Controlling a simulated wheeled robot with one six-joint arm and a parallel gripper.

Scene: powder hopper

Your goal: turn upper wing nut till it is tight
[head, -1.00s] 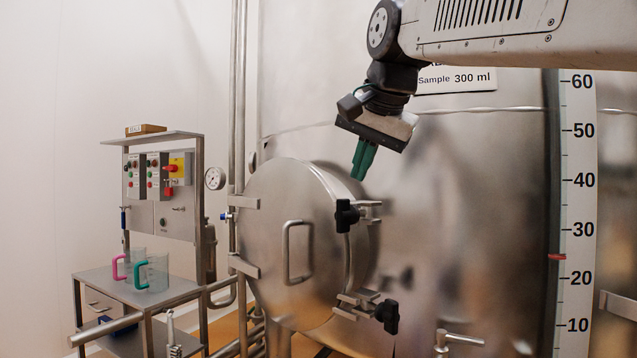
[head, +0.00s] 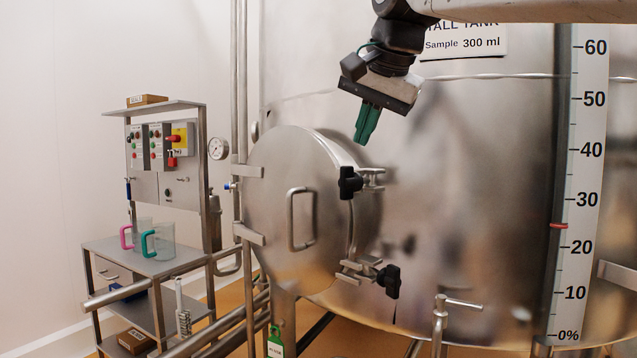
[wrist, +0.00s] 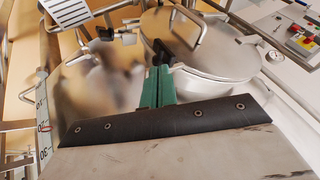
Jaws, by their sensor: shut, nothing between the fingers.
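The upper wing nut (head: 350,183) is black and sits at the right edge of the round steel hatch (head: 280,190), on a metal clamp bracket. It also shows in the wrist view, partly behind the fingertips (wrist: 161,50). The lower wing nut (head: 389,281) is black, on a second bracket below. My gripper (head: 361,138) has green fingers, shut and empty. It points down, above and slightly right of the upper wing nut, apart from it in the head view. The hatch lies closed against the tank.
The hatch has a bar handle (head: 301,219). A steel cart (head: 150,262) with a pink-handled and a teal-handled jug stands at left, under a control panel (head: 160,160). A level scale (head: 585,180) runs up the tank at right. Pipes stand left of the hatch.

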